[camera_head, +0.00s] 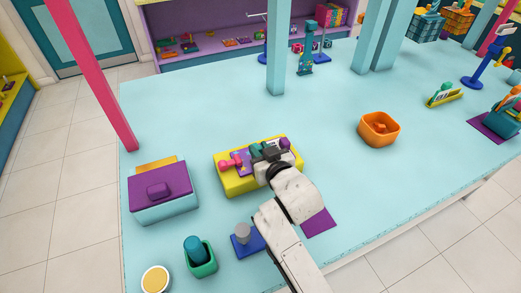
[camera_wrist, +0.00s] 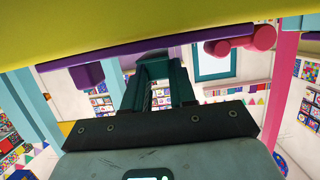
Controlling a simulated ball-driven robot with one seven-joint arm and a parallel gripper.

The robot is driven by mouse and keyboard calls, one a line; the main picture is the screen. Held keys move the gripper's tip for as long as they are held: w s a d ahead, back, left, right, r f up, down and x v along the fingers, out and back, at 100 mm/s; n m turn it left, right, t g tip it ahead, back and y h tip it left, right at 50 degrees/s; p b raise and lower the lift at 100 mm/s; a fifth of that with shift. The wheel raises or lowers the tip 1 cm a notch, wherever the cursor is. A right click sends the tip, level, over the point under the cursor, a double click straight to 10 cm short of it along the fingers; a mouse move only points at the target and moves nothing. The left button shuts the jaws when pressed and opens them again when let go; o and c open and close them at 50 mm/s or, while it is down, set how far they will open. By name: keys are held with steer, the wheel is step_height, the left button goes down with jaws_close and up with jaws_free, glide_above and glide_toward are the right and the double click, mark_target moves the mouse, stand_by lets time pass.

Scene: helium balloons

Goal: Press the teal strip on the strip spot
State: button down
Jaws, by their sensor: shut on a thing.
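My gripper (camera_head: 266,152) is over the yellow block (camera_head: 228,183), at the purple plate (camera_head: 238,158) on its top. In the wrist view my gripper (camera_wrist: 155,72) is shut on a teal piece, the teal strip (camera_wrist: 153,57), which shows at the fingertips close to the purple plate's edge (camera_wrist: 200,42). A pink knobbed piece (camera_head: 230,163) is at the plate's left and a purple knob (camera_head: 285,143) at its right. The strip spot cannot be made out; my gripper and wrist cover part of the plate. I cannot tell whether the strip touches the plate.
A purple-topped box (camera_head: 160,190) stands left. A teal cup (camera_head: 201,262), a yellow-topped round tin (camera_head: 155,279) and a blue stand (camera_head: 246,246) are in front. An orange bin (camera_head: 379,131) is right. Posts rise behind and at the left. The table between is clear.

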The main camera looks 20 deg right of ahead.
steer(key=shift+f, duration=0.35)
steer(key=shift+s+f+b, duration=0.15)
steer(key=shift+f+b, duration=0.3)
steer(key=shift+f, duration=0.1)
steer(key=c, duration=0.8)
jaws_free()
steer(key=shift+c, duration=0.2)
steer(key=shift+r+p+v, duration=0.15)
steer(key=shift+p+v, duration=0.5)
steer(key=shift+v, duration=0.5)
steer(key=shift+r+p+v, duration=0.1)
steer(key=shift+p+v, duration=0.55)
steer(key=shift+v, duration=0.55)
steer(key=p+v, duration=0.1)
steer(key=v, duration=0.2)
